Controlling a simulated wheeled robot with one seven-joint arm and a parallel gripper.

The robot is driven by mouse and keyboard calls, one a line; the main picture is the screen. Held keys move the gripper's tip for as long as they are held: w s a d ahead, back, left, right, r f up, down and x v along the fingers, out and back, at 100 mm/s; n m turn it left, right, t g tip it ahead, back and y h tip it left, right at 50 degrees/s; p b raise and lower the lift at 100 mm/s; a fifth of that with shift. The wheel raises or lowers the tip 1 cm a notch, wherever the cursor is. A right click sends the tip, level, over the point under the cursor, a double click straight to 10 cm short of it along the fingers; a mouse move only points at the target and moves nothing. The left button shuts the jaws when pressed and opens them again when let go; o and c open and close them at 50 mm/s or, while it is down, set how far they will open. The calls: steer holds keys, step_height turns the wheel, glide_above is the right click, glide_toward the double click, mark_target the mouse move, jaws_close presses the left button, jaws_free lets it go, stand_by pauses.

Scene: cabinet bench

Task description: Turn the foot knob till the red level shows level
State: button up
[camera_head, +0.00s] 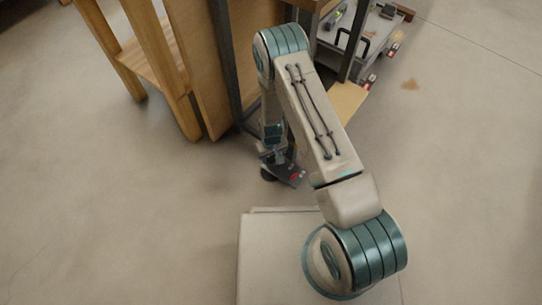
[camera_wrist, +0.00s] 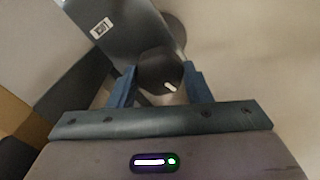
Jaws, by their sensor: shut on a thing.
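The foot knob (camera_wrist: 158,68) is a dark, round knob with a short white mark on its face, seen in the wrist view. My gripper (camera_wrist: 160,84) has its two blue fingers on either side of the knob and is shut on it. The white mark points toward the lower right. In the head view my gripper is low by the foot of the bench, largely hidden by my own arm. A small red spot (camera_head: 295,176) shows on a dark part beside it. I cannot tell whether it is the red level, and no level reading is legible.
A dark metal leg (camera_wrist: 125,28) with a white printed label rises behind the knob. The wooden cabinet bench (camera_head: 205,60) stands close behind my arm. A grey cart (camera_head: 365,40) with items on it is at the upper right. The floor at left and right is clear.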

mark_target(271, 158)
steer(key=o, duration=1)
steer(key=shift+r, duration=0.1)
step_height(271, 158, up, 14)
steer(key=p, duration=0.5)
steer(key=shift+p, duration=0.3)
steer(key=shift+f, duration=0.2)
